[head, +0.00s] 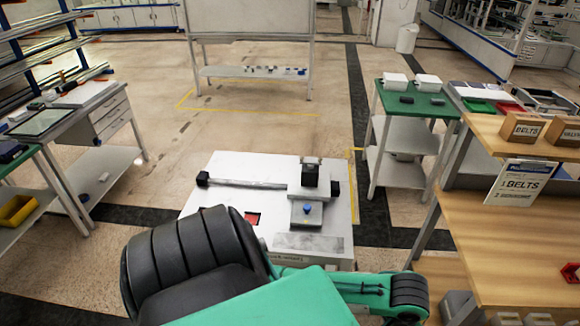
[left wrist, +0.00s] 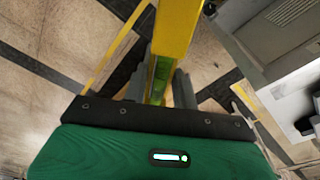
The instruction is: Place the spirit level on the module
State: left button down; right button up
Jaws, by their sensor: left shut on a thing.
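The yellow spirit level (left wrist: 175,28) is held between the two grey fingers of my left gripper (left wrist: 160,92) in the left wrist view. A green vial area shows on the level near the fingers. The level extends toward the top of that view, its far end cut off. In the head view the level and left gripper cannot be seen; my own arm fills the lower middle. The gantry module, a grey block with a black motor and blue knob (head: 306,208), sits on the white bench (head: 215,180), beyond my arm. My right gripper is not in view.
A dark-ended rail (head: 245,183) lies across the bench, left of the module. A green-topped table (head: 425,104) stands at right, behind a wooden shelf with a BELTS box (head: 523,128).

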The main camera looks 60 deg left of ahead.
aim_at(309, 243)
jog(key=k+j, duration=0.1)
jog(key=j, duration=0.35)
jog(key=k+j, duration=0.1)
jog(key=j, duration=0.35)
jog(key=k+j, duration=0.15)
jog(key=j, duration=0.3)
jog(key=k+j, duration=0.1)
jog(key=j, duration=0.4)
